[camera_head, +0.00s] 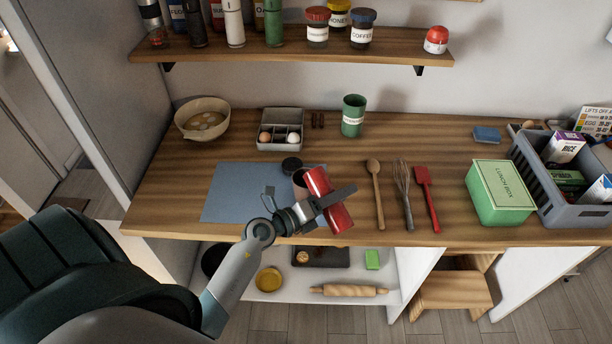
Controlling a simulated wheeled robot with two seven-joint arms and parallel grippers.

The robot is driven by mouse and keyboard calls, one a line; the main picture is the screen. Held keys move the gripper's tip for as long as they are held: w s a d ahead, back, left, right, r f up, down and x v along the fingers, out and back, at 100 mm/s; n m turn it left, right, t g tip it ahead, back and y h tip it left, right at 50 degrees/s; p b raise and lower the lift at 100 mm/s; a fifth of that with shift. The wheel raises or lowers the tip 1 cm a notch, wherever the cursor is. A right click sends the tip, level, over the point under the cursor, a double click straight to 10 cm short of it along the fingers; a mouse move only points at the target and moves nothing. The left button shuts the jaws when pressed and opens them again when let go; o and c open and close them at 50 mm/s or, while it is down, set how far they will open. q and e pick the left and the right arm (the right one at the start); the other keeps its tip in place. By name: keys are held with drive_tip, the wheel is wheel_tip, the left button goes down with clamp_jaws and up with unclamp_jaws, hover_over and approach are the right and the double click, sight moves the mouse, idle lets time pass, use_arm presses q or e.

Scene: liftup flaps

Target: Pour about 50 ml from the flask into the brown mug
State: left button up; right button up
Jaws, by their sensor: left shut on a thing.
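A red flask (318,183) is held in my left gripper (331,200), whose dark fingers lie across its middle. The flask is tilted, one end toward the back left and the other toward the table's front edge. My right gripper is not in view.
A round black lid (292,164) lies behind the mug. An egg box (280,143) and green cup (353,116) stand further back. A wooden spoon (375,190), whisk (404,190) and red spatula (427,195) lie to the right. The mat's left part (232,190) is clear.

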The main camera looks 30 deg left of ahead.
use_arm(q)
drive_tip(key=shift+r+n, duration=0.3)
drive_tip(key=shift+r, duration=0.1)
drive_tip(key=shift+a+p, duration=0.1)
drive_tip(key=shift+p, duration=0.25)
drive_tip(key=shift+r+n, duration=0.3)
drive_tip(key=shift+n, duration=0.1)
idle(0.8)
drive_tip(key=shift+a+p, duration=0.1)
drive_tip(key=shift+p, duration=0.45)
